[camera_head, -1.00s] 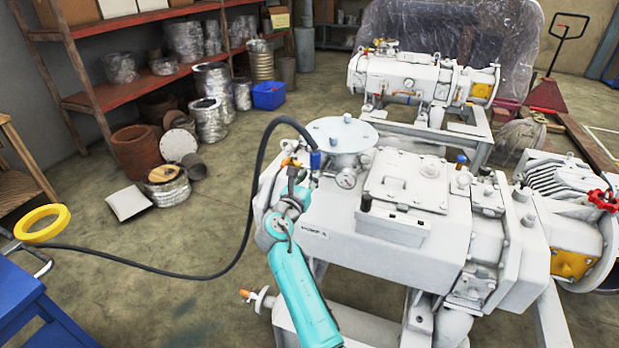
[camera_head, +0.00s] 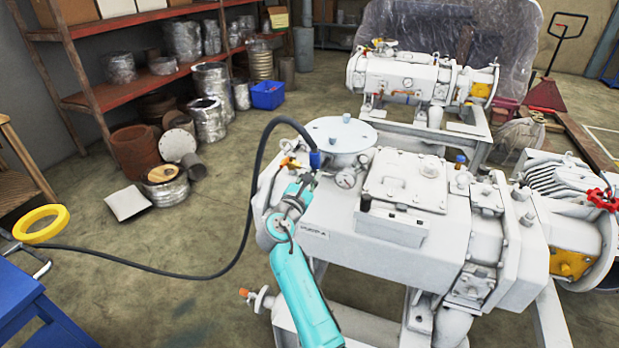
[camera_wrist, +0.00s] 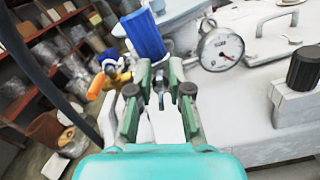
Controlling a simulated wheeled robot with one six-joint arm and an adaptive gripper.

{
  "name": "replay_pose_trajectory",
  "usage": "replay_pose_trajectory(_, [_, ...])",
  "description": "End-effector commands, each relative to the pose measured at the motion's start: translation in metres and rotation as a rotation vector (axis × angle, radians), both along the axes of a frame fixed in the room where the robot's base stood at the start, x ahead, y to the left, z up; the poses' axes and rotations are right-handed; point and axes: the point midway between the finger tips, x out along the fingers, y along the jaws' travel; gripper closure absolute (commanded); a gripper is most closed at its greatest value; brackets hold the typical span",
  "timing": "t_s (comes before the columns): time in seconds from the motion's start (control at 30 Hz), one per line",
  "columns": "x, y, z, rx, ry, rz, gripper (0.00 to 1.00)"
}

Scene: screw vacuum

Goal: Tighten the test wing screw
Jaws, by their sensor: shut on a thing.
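The test wing screw (camera_wrist: 161,80) shows only as a small grey metal piece between my fingertips; most of it is hidden. My gripper (camera_wrist: 160,88) is shut on it, with green-and-grey fingers on either side. In the head view my gripper (camera_head: 305,180) is at the left end of the near white pump (camera_head: 345,250), just below the blue hose connector (camera_head: 315,159). That connector also stands upright beyond my fingers in the wrist view (camera_wrist: 143,35). The screw cannot be made out in the head view.
A round pressure gauge (camera_wrist: 221,48) stands close to the right of my fingers. An orange-handled valve (camera_wrist: 97,85) is close on the left. A black hose (camera_head: 253,185) loops from the connector down to the floor. A dark knob (camera_wrist: 304,68) is farther right.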

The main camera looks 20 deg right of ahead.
Motion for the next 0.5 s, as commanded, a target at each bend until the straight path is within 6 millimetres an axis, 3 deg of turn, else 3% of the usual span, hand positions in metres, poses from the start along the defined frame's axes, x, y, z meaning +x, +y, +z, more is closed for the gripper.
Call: replay_pose_trajectory(0.5, [-0.0033, -0.0037, -0.0045, 0.395, -0.286, 0.0, 1.0])
